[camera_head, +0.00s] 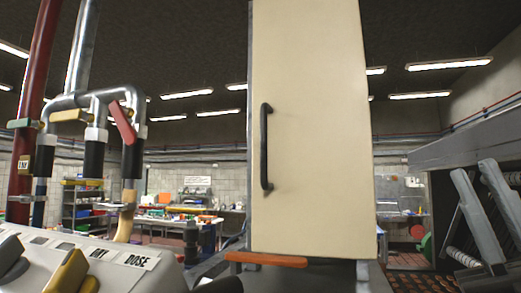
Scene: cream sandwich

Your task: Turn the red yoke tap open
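A red lever handle (123,122) sits on a grey metal pipe yoke at the upper left. It is tilted, with its upper end to the left and its lower end to the right. It sits at the top of a black-sleeved pipe (132,160). I cannot tell from this view alone whether the tap is open or shut. A yellow lever (70,116) lies roughly level on the same yoke, to the left. I see no part that is clearly my gripper.
A tall cream door panel (308,125) with a black handle (265,146) fills the middle. A flat orange-red bar (266,259) lies below it. A sloped white panel labelled DRY and DOSE (125,259) stands below the pipes. Grey angled parts (500,195) stand at right.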

